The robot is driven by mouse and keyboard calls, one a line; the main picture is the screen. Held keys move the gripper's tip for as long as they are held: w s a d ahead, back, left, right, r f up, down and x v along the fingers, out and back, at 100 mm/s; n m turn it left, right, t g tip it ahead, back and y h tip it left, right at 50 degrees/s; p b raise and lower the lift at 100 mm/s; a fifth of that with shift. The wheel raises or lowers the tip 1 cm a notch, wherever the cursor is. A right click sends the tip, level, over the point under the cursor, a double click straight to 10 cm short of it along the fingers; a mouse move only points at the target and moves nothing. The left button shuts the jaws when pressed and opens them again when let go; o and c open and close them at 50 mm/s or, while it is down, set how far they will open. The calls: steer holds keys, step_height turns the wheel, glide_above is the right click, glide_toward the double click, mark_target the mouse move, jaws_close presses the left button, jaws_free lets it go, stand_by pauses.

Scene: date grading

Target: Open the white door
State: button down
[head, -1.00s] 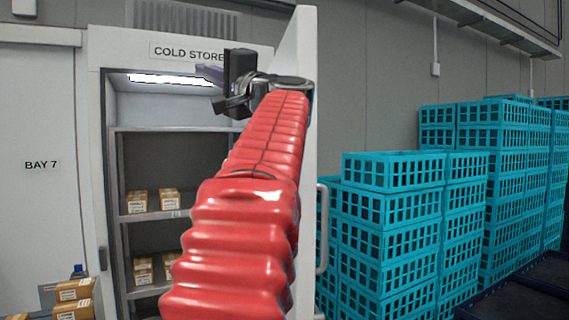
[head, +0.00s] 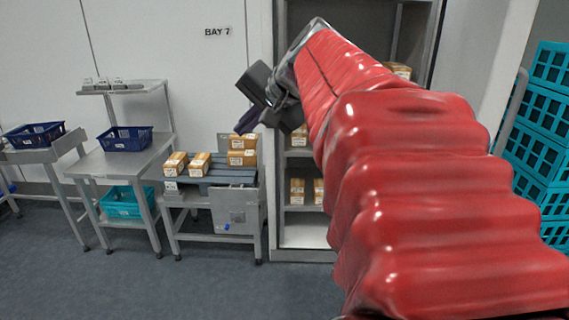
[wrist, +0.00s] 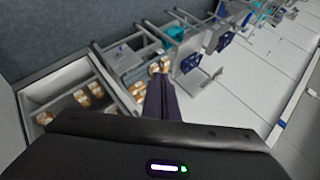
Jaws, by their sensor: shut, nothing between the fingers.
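The white door (head: 508,62) stands swung open at the right of the cold store cabinet (head: 302,253), seen nearly edge-on in the head view. Its pale bar handle (head: 513,105) is on the right-hand side. The cabinet's inside is exposed, with boxes on its shelves (head: 301,208); my red arm hides much of it. My gripper (head: 246,122) is shut and empty in front of the cabinet's left side, well apart from the door. In the wrist view, its dark fingers (wrist: 161,98) are together, with the cabinet (wrist: 62,75) at the left.
Left of the cabinet stand a bench (head: 215,178) with cardboard boxes and metal tables with a dark blue crate (head: 125,139). Teal crates (head: 543,130) are stacked right of the door. Grey floor (head: 170,285) is free in front.

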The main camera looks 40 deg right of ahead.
steer(key=s+a+f+n+g, duration=0.2)
steer(key=s+a+f+n, duration=0.4)
steer(key=a+f, duration=0.5)
steer(key=s+a+f+n+g, duration=0.2)
steer(key=s+a+f+n, duration=0.4)
steer(key=s+a+f, duration=0.4)
step_height(320, 180, down, 2)
steer(key=shift+s+a+f+n, duration=0.2)
steer(key=shift+s+a+n, duration=0.1)
steer(key=shift+a+n, duration=0.1)
